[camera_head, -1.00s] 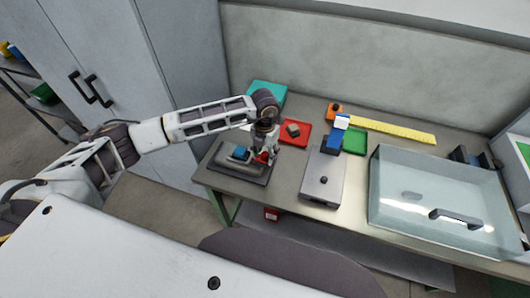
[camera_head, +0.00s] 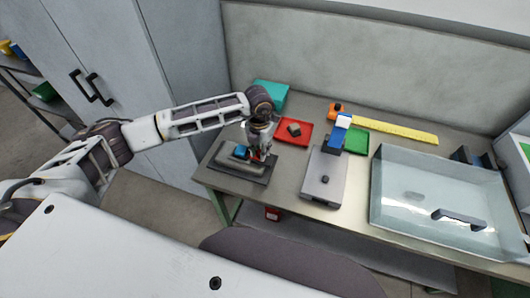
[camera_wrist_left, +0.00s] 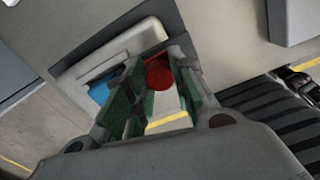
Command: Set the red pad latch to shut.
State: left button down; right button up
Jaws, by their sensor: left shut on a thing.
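The red pad latch (camera_wrist_left: 160,74) shows in the left wrist view as a red round knob between my left gripper's fingers. In the head view it is mostly hidden by the gripper. The latch is on a grey device on a dark base plate (camera_head: 236,171) at the bench's left end, with a blue part (camera_head: 241,152) beside it. My left gripper (camera_head: 258,154) comes down from above and is shut on the latch; it also fills the middle of the left wrist view (camera_wrist_left: 155,90). The exact latch position cannot be told. My right gripper is not in view.
A red tray (camera_head: 306,136) with a dark block lies behind and right of the device. A grey device (camera_head: 324,178) with a blue and white part stands mid-bench. A teal box (camera_head: 270,92), green tray (camera_head: 357,141), yellow ruler (camera_head: 395,130) and clear-lidded case (camera_head: 420,200) stand around it.

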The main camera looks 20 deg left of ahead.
aim_at(256, 156)
pick_arm(q)
jog(key=shift+a, duration=0.7)
jog(key=shift+w, duration=0.1)
jog(key=c, duration=1.2)
grip_release()
jog(key=shift+a, duration=0.2)
jog(key=shift+o, duration=0.2)
jog(key=shift+d, duration=0.15)
jog(key=shift+r, duration=0.15)
notch_tip(256, 156, up, 12)
